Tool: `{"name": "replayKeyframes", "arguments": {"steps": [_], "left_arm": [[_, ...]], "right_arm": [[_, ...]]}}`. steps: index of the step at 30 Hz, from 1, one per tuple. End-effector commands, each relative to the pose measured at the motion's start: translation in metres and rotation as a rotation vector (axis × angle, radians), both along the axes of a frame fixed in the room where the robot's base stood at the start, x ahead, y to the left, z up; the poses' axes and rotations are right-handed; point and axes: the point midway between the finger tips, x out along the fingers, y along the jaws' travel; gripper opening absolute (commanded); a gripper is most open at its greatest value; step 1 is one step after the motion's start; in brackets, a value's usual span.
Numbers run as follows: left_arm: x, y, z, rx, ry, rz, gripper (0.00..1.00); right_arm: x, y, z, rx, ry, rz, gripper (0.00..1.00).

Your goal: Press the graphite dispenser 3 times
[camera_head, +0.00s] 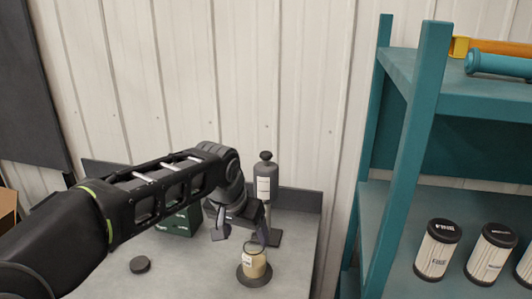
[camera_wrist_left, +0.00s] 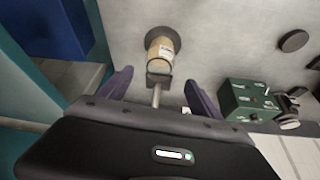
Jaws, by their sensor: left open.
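The graphite dispenser (camera_head: 265,184) looks like a grey bottle with a pale label and a dark round knob on top. It stands upright on a stand at the back of the grey bench, behind my left gripper. My left gripper (camera_head: 241,230) is open and empty, pointing down in front of the dispenser and above a jar. In the left wrist view the open fingers (camera_wrist_left: 158,90) spread either side of a thin metal rod (camera_wrist_left: 156,97). The dispenser's bottle and knob cannot be made out there. My right gripper is out of view.
A tan labelled jar (camera_head: 255,264) stands on a dark round base just below my gripper. A green box (camera_head: 183,224) is partly behind my arm. A dark disc (camera_head: 140,264) lies front left. A teal shelf (camera_head: 415,110) with several canisters stands at right.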

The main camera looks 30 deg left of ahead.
Motion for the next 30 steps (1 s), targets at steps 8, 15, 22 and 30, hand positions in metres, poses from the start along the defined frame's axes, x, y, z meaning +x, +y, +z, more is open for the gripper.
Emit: {"name": "replayKeyframes", "arguments": {"steps": [8,15,22,30], "left_arm": [[0.0,0.0,0.0,0.0,0.0,0.0,0.5],[0.0,0.0,0.0,0.0,0.0,0.0,0.31],[0.0,0.0,0.0,0.0,0.0,0.0,0.12],[0.0,0.0,0.0,0.0,0.0,0.0,0.0]], "right_arm": [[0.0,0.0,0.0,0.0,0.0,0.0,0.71],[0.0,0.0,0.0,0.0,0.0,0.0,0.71],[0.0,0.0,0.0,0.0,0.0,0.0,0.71],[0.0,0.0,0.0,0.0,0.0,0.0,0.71]]}}
